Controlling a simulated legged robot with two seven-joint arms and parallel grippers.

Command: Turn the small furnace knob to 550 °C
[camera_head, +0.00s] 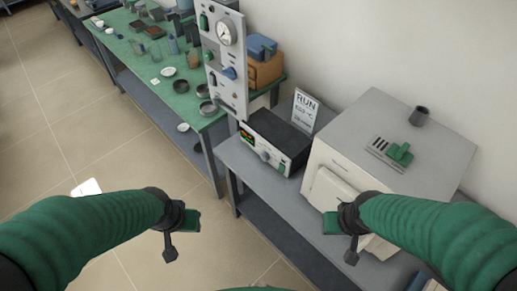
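The small furnace (345,152) is a grey-white box on the bench at right, with a pale door block on its front. Left of it is a black control box (277,134) with a light front panel, a lit display (247,136) and a small knob (265,156). The knob's pointer is too small to read. A sign (304,111) behind the box reads RUN and seems to say 550 °C. My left gripper (186,222) is over the floor, left of the bench and apart from the box. My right gripper (334,224) is in front of the furnace door. Neither visibly holds anything.
A tall grey panel (226,62) with a dial gauge and knobs stands left of the control box. A green-topped table (140,62) behind it carries dishes and blocks. A green object (400,152) and a dark cup (419,116) are on the furnace top. The floor at left is mostly clear.

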